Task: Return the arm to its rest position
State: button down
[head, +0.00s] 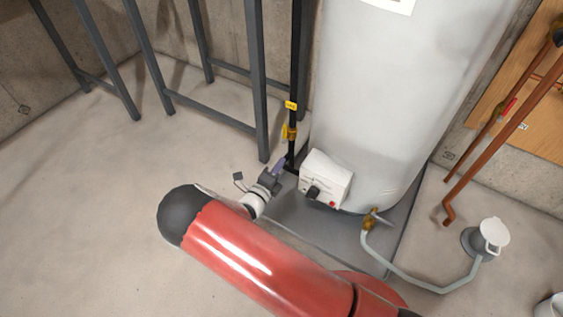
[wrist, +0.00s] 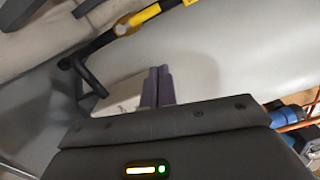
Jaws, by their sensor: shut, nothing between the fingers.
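My arm, with a red link, reaches up from the bottom of the head view. My gripper (head: 281,163) is at its far end, just left of the white control box on the water heater. In the wrist view the two purple-grey fingers of my gripper (wrist: 158,85) stand side by side, pressed together, with nothing between them. The control box (head: 326,180) has a dark knob and a red button; it also shows behind the fingers in the wrist view (wrist: 119,97). I cannot tell whether the fingers touch the box.
The white water heater (head: 395,90) stands on a dark grey base (head: 300,214). A black pipe with a yellow valve (head: 289,132) runs beside it. A grey metal frame (head: 258,80) stands at the back left. A hose (head: 425,283) leads to a floor drain. The left floor is clear.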

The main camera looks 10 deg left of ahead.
dwell(0.4)
jog(key=s+d+r+m+g+h, duration=0.25)
jog(key=d+r+m+g, duration=0.55)
jog(key=d+m, duration=0.45)
jog(key=s+d+r+m+g+h, duration=0.1)
jog(key=s+d+r+m+g, duration=0.35)
jog(key=d+r+m, duration=0.8)
jog(key=s+d+r+m+y, duration=0.1)
jog(key=s+r+m+y, duration=0.3)
jog(key=s+m, duration=0.5)
jog(key=s+d+r+m+y, duration=0.2)
jog(key=s+r+m+y, duration=0.3)
jog(key=m, duration=0.9)
jog(key=s+r, duration=0.3)
jog(key=s, duration=0.1)
jog(key=shift+s+r+t, duration=0.15)
jog(key=shift+r+t, duration=0.1)
jog(key=shift+t, duration=0.1)
